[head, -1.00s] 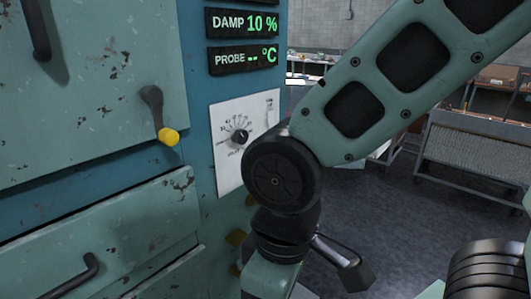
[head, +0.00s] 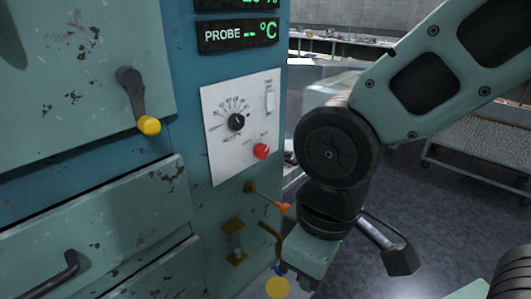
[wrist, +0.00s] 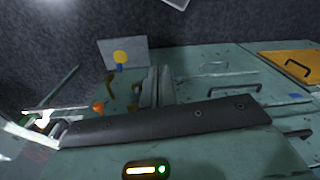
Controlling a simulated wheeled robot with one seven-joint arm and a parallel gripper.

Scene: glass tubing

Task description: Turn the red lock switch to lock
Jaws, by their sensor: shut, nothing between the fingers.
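A round red knob (head: 261,151) sits at the lower right of a white control panel (head: 215,165) in the head view; it appears to be the red lock switch. Its label is too small to read. My gripper (wrist: 158,72) shows in the wrist view with its two grey fingers together, shut and empty. In the head view my wrist is below and right of the red knob, apart from it, and my fingertips are hidden. I cannot pick out the red knob in the wrist view.
A black dial (head: 236,121) and a pale toggle (head: 270,102) share the panel. Below are an orange-tipped lever (head: 282,208) and a yellow ball (head: 278,288). A yellow-ended door handle (head: 149,125) juts out at left. Open floor lies right of the cabinet.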

